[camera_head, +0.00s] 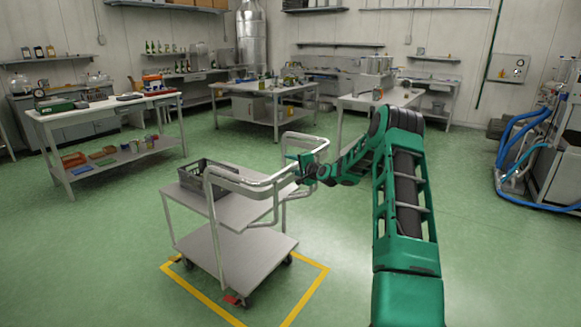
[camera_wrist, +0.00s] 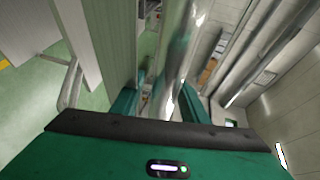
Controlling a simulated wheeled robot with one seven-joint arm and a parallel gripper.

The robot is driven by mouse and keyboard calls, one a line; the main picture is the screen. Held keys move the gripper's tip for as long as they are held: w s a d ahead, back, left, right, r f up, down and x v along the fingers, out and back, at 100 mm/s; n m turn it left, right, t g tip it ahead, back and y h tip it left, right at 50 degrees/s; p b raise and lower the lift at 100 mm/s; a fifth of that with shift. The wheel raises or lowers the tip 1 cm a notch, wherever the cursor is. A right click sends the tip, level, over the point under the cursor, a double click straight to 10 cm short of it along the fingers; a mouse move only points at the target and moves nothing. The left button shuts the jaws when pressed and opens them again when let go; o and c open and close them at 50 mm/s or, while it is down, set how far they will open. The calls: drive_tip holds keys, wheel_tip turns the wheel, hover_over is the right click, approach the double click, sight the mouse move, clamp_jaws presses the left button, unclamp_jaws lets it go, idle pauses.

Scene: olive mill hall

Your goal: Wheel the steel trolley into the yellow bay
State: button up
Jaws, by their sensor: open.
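The steel trolley (camera_head: 240,250) has two shelves and tubular handles, and stands upright over the yellow bay (camera_head: 312,283), a taped outline on the floor. Its near caster (camera_head: 247,301) is within the visible lines. The trolley hides the bay's far side, so I cannot tell whether every wheel is inside. My gripper (camera_head: 303,168) is at the trolley's right side, by the handle tubing. In the wrist view its fingers (camera_wrist: 163,100) are open, with a shiny handle tube (camera_wrist: 176,55) running between them. I cannot tell whether they touch it.
A dark grey crate (camera_head: 197,174) sits on the trolley's top shelf. A workbench (camera_head: 60,118) stands at the left and a table (camera_head: 276,93) behind. A machine with blue hoses (camera_head: 520,130) stands at the right. The green floor is clear around the trolley.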

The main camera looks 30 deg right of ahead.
drive_tip(key=s+r, duration=0.2)
drive_tip(key=s, duration=0.8)
drive_tip(key=shift+s, duration=0.25)
drive_tip(key=shift+a, duration=0.1)
drive_tip(key=s+a+r+n+g+y, duration=0.1)
drive_tip(key=s+a+n+g, duration=0.55)
drive_tip(key=s+a, duration=0.55)
drive_tip(key=s+a+r+n+g, duration=0.1)
drive_tip(key=s+a+g, duration=0.2)
drive_tip(key=s, duration=1.1)
drive_tip(key=s+a+r+n+g, duration=0.1)
drive_tip(key=s+a+n+g, duration=0.1)
drive_tip(key=s, duration=1.2)
drive_tip(key=s+a+r+n+g, duration=0.1)
drive_tip(key=s+a+g, duration=0.3)
drive_tip(key=s, duration=1.1)
drive_tip(key=a, duration=0.2)
drive_tip(key=shift+a+r+h, duration=0.3)
drive_tip(key=shift+a+r, duration=0.05)
drive_tip(key=shift+r, duration=0.05)
